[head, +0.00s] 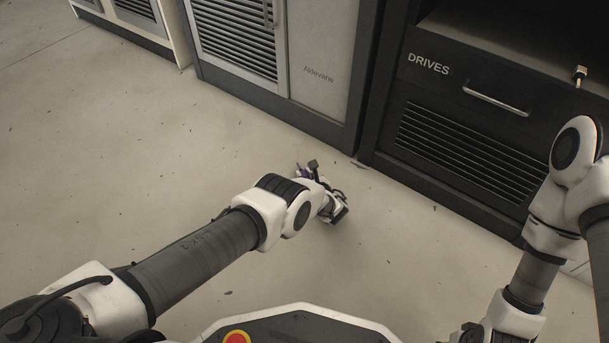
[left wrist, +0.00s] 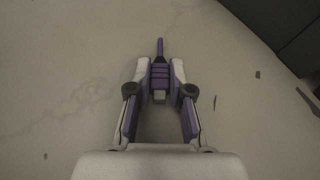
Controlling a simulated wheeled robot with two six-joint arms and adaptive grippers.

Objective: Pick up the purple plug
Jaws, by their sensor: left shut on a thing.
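The purple plug (left wrist: 160,75) shows between the fingertips of my left gripper (left wrist: 159,88) in the left wrist view. It has a ribbed body, a thin purple stem pointing away from me and a small grey end toward the palm. The left gripper is shut on it. My right gripper is not in view, though the right arm shows at the right.
The grey Aldevane cabinet (head: 320,50) stands behind the left gripper. The dark DRIVES rack (head: 440,120) with a bar handle (head: 497,100) is at the right. A small connector (head: 580,74) shows at its upper right. The pale floor (head: 120,150) is open at left, with small dark scraps.

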